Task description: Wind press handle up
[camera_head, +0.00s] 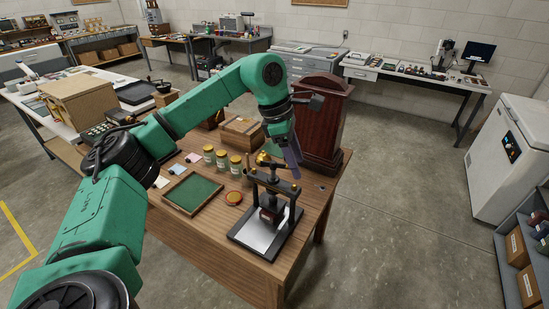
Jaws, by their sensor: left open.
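A small black press (269,206) with a bright metal base plate stands on the near right part of a wooden table. Its handle (266,164), with brass-coloured parts, is at the top of its frame. My left gripper (293,157) hangs down from the green left arm just to the right of the handle and slightly above the press. It is open, with no object seen in it. The gap between its fingers is hard to make out, and I cannot tell whether it touches the handle. My right gripper is not in view.
A tall dark wooden cabinet (322,120) stands close behind the gripper. The floor right of the table is clear.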

